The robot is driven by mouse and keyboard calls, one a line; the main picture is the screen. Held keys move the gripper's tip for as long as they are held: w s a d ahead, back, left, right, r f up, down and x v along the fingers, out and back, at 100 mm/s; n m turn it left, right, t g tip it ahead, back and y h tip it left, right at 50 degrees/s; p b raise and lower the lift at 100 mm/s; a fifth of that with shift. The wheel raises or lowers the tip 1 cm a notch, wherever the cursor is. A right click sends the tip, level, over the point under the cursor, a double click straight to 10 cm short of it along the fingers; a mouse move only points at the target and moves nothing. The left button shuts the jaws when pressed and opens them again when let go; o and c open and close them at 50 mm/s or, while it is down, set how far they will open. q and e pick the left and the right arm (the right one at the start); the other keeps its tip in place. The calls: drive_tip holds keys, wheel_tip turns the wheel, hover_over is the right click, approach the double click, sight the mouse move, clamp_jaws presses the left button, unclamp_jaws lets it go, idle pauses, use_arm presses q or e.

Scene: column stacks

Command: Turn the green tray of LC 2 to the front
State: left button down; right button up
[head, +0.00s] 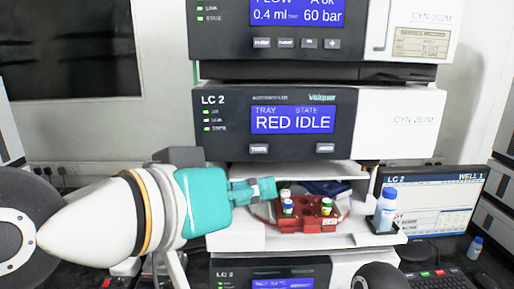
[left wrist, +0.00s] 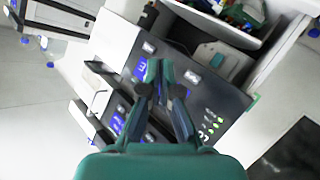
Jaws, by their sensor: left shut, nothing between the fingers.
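The LC 2 unit (head: 218,130) has a dark front panel. Its blue display (head: 293,119) reads TRAY RED, STATE IDLE. Two small buttons sit below the display, a left one (head: 258,148) and a right one (head: 325,148); their labels are too small to read surely. In the open bay below, a red tray (head: 322,225) with several vials faces the front. My left gripper (head: 268,188) is shut and empty, in front of the bay's left side, below the left button. In the left wrist view its fingers (left wrist: 158,72) point toward a panel. My right gripper is not visible.
Another unit (head: 270,272) stands below, and one (head: 300,25) above. A keyboard (head: 437,280) and small bottle (head: 475,247) are at lower right.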

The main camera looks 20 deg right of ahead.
sight(259, 148)
use_arm(q)
drive_tip(key=shift+w+d+p, duration=0.2)
drive_tip(key=shift+w+d, duration=0.2)
drive_tip(key=shift+w, duration=1)
drive_tip(key=shift+w+d+p, duration=0.2)
drive_tip(key=shift+w+d, duration=0.25)
drive_tip(key=shift+w, duration=0.95)
drive_tip(key=shift+w+d+p, duration=0.2)
drive_tip(key=shift+w+d, duration=0.2)
drive_tip(key=shift+w, duration=1)
drive_tip(key=shift+w, duration=0.1)
drive_tip(key=shift+w+d, duration=0.1)
drive_tip(key=shift+w, duration=0.2)
drive_tip(key=shift+w+d, duration=0.1)
drive_tip(key=shift+w, duration=0.25)
drive_tip(key=shift+s, duration=0.1)
drive_tip(key=shift+s+a, duration=0.2)
drive_tip(key=shift+s, duration=0.5)
